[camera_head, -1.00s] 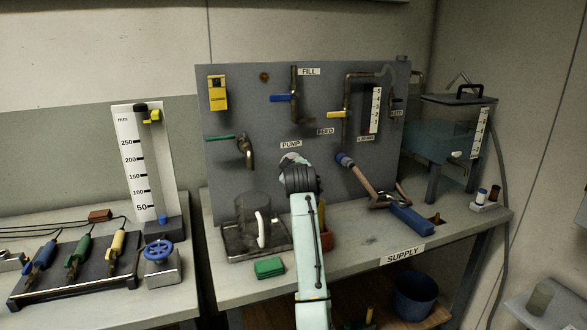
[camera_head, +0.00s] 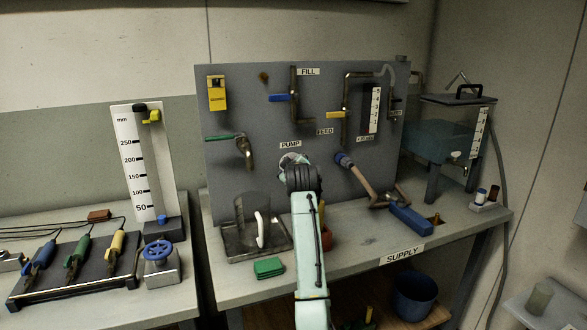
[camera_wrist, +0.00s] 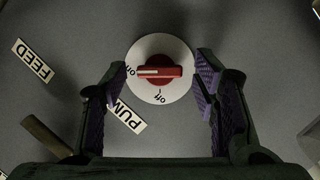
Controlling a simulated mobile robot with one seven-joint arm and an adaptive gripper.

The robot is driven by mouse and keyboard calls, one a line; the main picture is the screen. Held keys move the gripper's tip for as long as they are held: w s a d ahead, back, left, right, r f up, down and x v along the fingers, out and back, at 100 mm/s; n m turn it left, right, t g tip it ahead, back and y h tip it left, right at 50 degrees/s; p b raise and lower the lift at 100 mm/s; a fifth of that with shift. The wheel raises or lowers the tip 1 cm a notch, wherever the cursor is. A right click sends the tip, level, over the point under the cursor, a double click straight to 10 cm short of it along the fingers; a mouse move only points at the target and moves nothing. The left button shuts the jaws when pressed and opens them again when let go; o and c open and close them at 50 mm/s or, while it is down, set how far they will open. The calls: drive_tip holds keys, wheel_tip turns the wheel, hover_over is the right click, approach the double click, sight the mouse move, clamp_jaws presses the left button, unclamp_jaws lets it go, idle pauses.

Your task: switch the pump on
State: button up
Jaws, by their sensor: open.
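The pump switch is a red knob (camera_wrist: 172,72) on a white round dial (camera_wrist: 160,92), set in the grey panel (camera_head: 235,120). My gripper (camera_wrist: 157,80) is open and empty, with one purple-padded finger on each side of the dial and clear of the knob. The PUMP label (camera_wrist: 126,116) is partly covered by the left finger; it also shows in the head view (camera_head: 290,145). There my wrist hides the knob.
The FEED label (camera_wrist: 33,60) is at left in the wrist view. A green-handled tap (camera_head: 240,147) is left of my arm. A clear vessel (camera_head: 253,215) and a green block (camera_head: 269,267) stand below it.

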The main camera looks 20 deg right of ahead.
drive_tip(key=v, duration=1.2)
idle(0.5)
